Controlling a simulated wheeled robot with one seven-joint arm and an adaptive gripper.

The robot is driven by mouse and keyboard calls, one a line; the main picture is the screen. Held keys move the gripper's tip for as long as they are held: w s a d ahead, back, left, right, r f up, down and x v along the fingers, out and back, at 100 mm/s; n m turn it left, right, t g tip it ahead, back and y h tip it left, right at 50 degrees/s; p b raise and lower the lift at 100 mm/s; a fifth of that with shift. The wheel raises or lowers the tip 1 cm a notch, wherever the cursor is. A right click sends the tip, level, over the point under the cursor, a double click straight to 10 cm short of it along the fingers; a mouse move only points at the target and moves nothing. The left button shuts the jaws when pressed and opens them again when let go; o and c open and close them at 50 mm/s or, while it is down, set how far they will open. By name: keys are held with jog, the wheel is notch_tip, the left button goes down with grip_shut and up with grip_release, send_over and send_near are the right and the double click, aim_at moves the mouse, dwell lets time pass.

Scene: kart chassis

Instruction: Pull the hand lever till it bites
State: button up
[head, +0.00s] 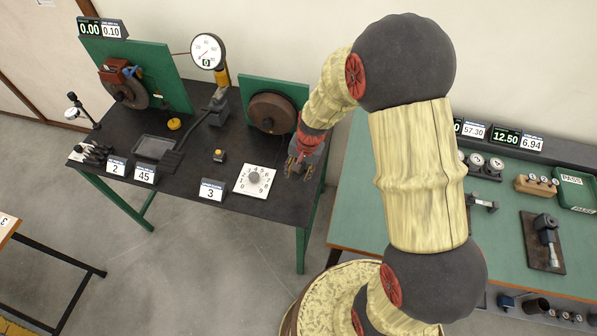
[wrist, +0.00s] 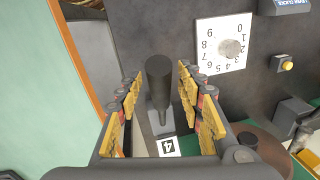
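A black cylindrical handle, which looks like the hand lever (wrist: 158,82), stands on a grey base at the table's right end. In the wrist view it lies between the two yellow-padded fingers of my gripper (wrist: 160,100), with a visible gap on each side. My gripper is open and not closed on it. In the head view my gripper (head: 298,166) is low over the right end of the dark table (head: 235,182), and it hides the handle. A white tag marked 4 (wrist: 168,146) is by the handle's base.
A white numbered dial plate (head: 255,180) and a yellow button (head: 219,156) are left of my gripper. A brown disc (head: 272,113) on a green panel stands behind. A green-topped bench (head: 375,170) is to the right, across a narrow gap.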

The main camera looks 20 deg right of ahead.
jog(key=shift+c, duration=0.7)
jog(key=c, duration=0.7)
grip_shut()
